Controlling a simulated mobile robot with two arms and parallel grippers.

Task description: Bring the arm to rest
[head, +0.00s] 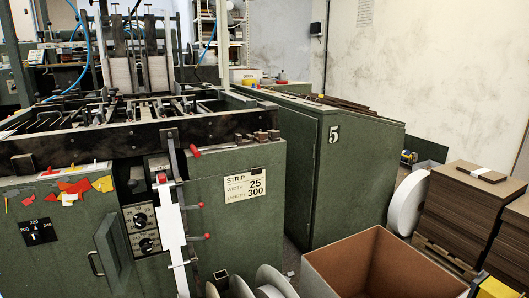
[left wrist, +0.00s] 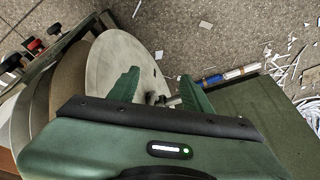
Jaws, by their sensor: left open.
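My left gripper (left wrist: 160,76) shows in the left wrist view, with its two green fingers spread apart. It is open and I see nothing held between the fingers. A pale round disc (left wrist: 112,50) lies beyond the fingers, partly hidden by the left finger and the gripper body. I cannot tell whether the fingers touch anything. I do not make out either gripper in the head view, and my right gripper is in neither view.
A green machine (head: 240,222) with levers fills the left of the head view. A green cabinet (head: 355,165) marked 5, an open brown box (head: 345,270) and stacked brown board (head: 460,215) stand rightward. The wrist view shows speckled floor (left wrist: 200,30) with paper scraps.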

